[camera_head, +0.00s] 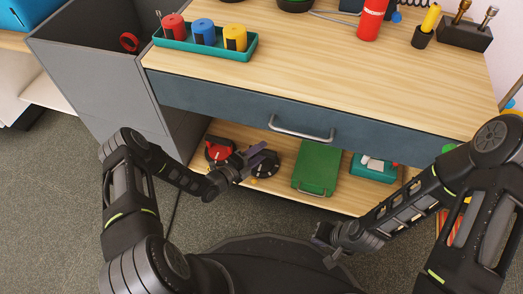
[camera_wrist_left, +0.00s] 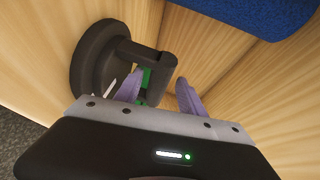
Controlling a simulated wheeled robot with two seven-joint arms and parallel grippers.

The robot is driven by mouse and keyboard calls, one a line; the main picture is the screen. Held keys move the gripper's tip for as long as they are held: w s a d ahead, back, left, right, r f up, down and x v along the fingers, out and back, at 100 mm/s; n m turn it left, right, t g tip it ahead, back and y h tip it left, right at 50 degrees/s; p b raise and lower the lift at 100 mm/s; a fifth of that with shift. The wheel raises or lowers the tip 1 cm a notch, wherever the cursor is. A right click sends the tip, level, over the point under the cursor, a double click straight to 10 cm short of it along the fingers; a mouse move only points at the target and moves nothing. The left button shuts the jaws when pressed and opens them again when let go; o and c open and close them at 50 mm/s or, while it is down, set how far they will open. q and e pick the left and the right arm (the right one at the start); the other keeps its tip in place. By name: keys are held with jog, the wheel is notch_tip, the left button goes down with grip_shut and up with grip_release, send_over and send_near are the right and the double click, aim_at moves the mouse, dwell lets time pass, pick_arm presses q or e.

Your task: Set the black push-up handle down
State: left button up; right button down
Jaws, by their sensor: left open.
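The black push-up handle (camera_head: 268,166) is on the lower wooden shelf, partly behind my left gripper. In the left wrist view the handle (camera_wrist_left: 97,62) shows a round black base, with a bar leading to a thick grip end. My left gripper (camera_head: 262,156) is open, its purple fingers (camera_wrist_left: 160,90) spread just before the grip end. I cannot tell whether a finger touches it. A green patch shows between the fingers. My right gripper (camera_head: 325,240) is low at the right, in front of the shelf; its fingers are too small to read.
A red-and-black object (camera_head: 217,150) lies left of the handle, and a green case (camera_head: 318,168) stands to its right. A teal box (camera_head: 373,168) is further right. The blue drawer front (camera_head: 225,109) overhangs the shelf. A grey cabinet side (camera_head: 90,85) is at the left.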

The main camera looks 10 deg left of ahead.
pick_arm(q)
jog(key=p+v, duration=0.3)
jog(key=v, duration=0.8)
dwell(0.5)
